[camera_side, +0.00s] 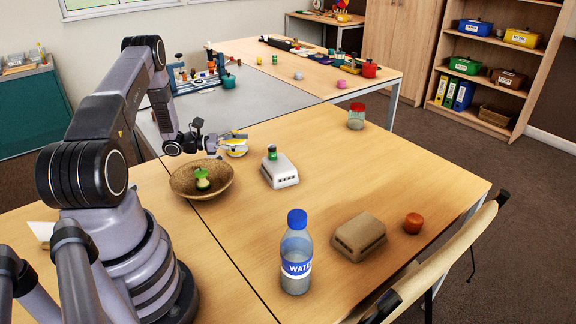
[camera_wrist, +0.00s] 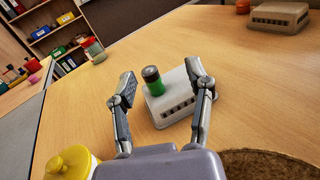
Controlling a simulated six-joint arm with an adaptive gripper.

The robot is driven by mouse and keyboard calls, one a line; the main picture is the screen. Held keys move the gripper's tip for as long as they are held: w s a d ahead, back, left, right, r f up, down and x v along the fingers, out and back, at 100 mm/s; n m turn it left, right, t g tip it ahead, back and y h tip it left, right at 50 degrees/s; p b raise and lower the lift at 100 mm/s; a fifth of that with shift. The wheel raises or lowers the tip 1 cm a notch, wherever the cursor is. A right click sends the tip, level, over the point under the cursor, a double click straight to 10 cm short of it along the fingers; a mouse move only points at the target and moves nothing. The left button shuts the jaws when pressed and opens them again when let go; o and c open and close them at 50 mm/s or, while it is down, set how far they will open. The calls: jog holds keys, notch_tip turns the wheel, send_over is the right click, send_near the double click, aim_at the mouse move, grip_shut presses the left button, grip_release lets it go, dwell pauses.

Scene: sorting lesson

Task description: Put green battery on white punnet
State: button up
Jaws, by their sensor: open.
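The white punnet (camera_side: 283,178) rests on the wooden table, with slots along its side; it also shows in the wrist view (camera_wrist: 178,112). The green battery (camera_side: 272,153), green with a dark top, stands upright on the punnet's top near one edge. In the wrist view the battery (camera_wrist: 153,84) appears between my fingers, apart from both. My gripper (camera_side: 240,143) is open and empty, to the left of the battery in the side view. In the wrist view my gripper (camera_wrist: 162,75) has its two fingers spread wide.
A woven bowl (camera_side: 183,186) holding a green apple core (camera_side: 202,178) is left of the punnet. A yellow-topped container (camera_wrist: 72,166) is close beside my gripper. A water bottle (camera_side: 296,262), brown punnet (camera_side: 358,238), orange item (camera_side: 413,222) and red-lidded jar (camera_side: 356,119) stand further off.

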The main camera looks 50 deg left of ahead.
jog(key=s+d+r+m+g+h, duration=0.1)
jog(key=s+d+r+m+g, duration=0.2)
jog(key=d+r+m+g, duration=1.4)
jog(key=s+d+r+m+t+y, duration=0.3)
jog(key=s+d+r+m+y, duration=0.1)
jog(key=s, duration=0.6)
jog(key=s+d+r+m+t+y, duration=0.4)
jog(key=s+d+r+m+y, duration=0.1)
jog(key=s+r, duration=0.4)
jog(key=s+m+y, duration=0.1)
jog(key=m, duration=0.1)
jog(key=shift+s+m+t, duration=0.15)
jog(key=shift+m+t, duration=0.15)
jog(key=shift+m, duration=0.1)
